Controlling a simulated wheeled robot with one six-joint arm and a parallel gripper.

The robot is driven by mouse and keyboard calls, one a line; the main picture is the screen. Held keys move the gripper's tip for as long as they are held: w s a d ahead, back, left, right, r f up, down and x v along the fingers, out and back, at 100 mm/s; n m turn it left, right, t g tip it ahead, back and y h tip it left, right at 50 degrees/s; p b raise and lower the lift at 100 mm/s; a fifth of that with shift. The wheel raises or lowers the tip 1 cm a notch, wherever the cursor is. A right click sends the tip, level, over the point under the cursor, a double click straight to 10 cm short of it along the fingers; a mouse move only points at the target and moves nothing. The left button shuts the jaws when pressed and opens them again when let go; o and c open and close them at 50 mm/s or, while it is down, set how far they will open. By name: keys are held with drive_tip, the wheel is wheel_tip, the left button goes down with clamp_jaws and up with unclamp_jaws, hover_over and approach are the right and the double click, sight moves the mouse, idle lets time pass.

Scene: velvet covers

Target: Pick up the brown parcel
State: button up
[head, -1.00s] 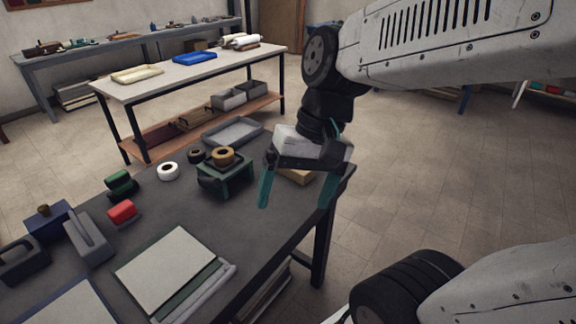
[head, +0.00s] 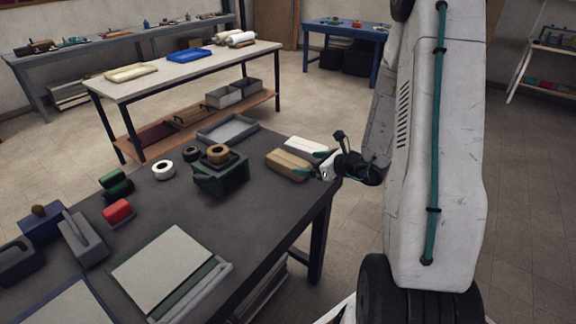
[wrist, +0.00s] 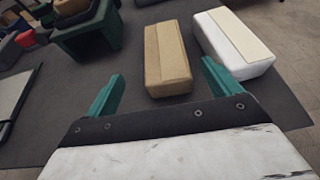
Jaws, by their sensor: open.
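The brown parcel (head: 288,165), a tan block with a paler strip along its top, lies near the far right corner of the dark table. In the wrist view the parcel (wrist: 167,62) appears ahead, framed between the two green fingers. My gripper (head: 312,164) is open and empty, at the table's right edge on the near side of the parcel. In the wrist view the gripper (wrist: 162,72) has its left finger clear of the parcel and its right finger near the gap beside it. I cannot tell whether the fingertips are level with it.
A white parcel (head: 307,147) with a cream strip lies just right of the brown one, close to the right finger. A green tape holder (head: 222,177) stands to the left, and a grey tray (head: 228,129) lies behind. The table's dark surface (head: 262,212) is clear in front.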

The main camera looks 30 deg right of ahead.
sight(288, 159)
drive_tip(key=shift+w+d+f, duration=0.1)
drive_tip(key=shift+w+f, duration=0.2)
drive_tip(key=x, duration=0.7)
drive_tip(key=shift+w+d+r, duration=0.15)
drive_tip(key=shift+w+r, duration=0.05)
drive_tip(key=shift+r, duration=0.15)
drive_tip(key=c, duration=1.2)
drive_tip(key=shift+r, duration=0.1)
drive_tip(key=shift+c, duration=0.4)
